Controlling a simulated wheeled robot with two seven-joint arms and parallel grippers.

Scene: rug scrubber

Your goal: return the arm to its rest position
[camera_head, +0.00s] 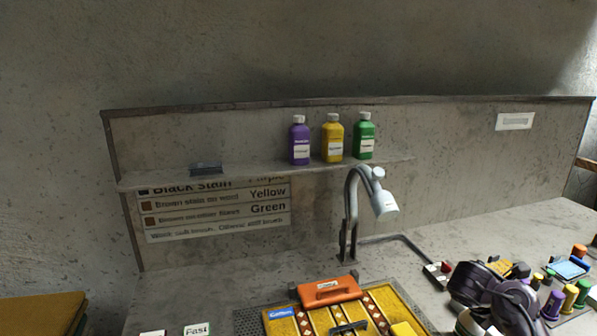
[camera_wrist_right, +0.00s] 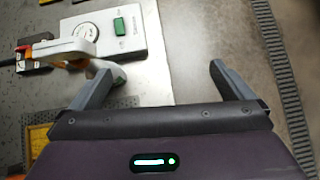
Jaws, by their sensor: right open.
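My right arm (camera_head: 492,293), dark purple and grey, shows at the lower right of the head view, over the right part of the worktop. Its fingertips cannot be made out there. In the right wrist view my right gripper (camera_wrist_right: 160,72) is open, with its two grey fingers wide apart and nothing between them. The left finger is close to a white and orange tool (camera_wrist_right: 75,48); I cannot tell if they touch. My left gripper is not in view.
A white box with a green switch (camera_wrist_right: 126,26) lies ahead of the gripper.

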